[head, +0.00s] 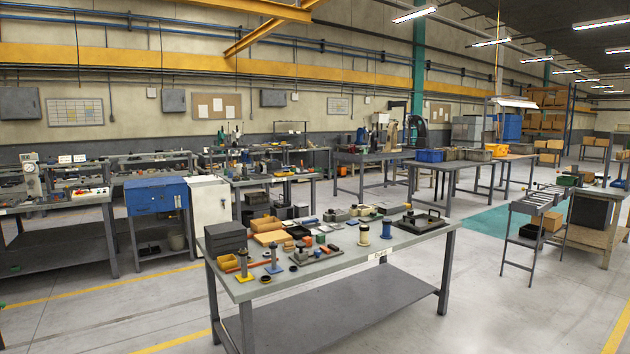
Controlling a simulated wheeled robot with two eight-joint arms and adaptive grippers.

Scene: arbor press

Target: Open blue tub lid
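A blue box-like tub (156,196) with a flat top stands on a grey stand at the left, behind the near workbench. Its top looks closed, and its inside is hidden. A small blue bin (430,155) sits on a bench farther back, right of centre. I cannot tell whether it has a lid. Neither of my grippers shows in the head view.
A grey workbench (412,240) with many small parts stands in front. A white cabinet (210,203) is right beside the blue tub. A grey bench (62,224) stands left of it. Open floor (110,305) lies in front of the tub.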

